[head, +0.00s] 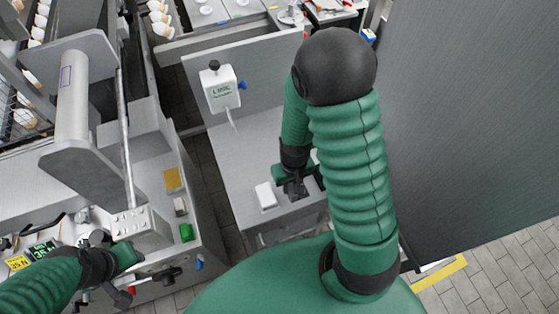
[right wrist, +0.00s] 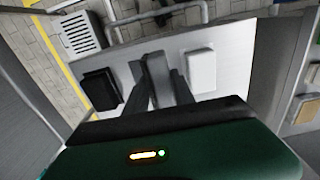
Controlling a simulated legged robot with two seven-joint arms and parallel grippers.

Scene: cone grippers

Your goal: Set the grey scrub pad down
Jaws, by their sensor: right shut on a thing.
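My right gripper (head: 294,190) points down over a pale steel counter (head: 245,160). In the right wrist view the fingers (right wrist: 157,88) are shut on the grey scrub pad (right wrist: 157,70), which stands on edge between them. Whether its lower edge touches the counter cannot be told. In the head view the pad is mostly hidden by the gripper. My left gripper (head: 128,256) is at the front of the machine at left; its fingers are not clear.
A white pad (right wrist: 200,72) lies right of the grey one in the wrist view, and a black pad (right wrist: 101,89) lies left. A white dispenser (head: 220,88) hangs on the back panel.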

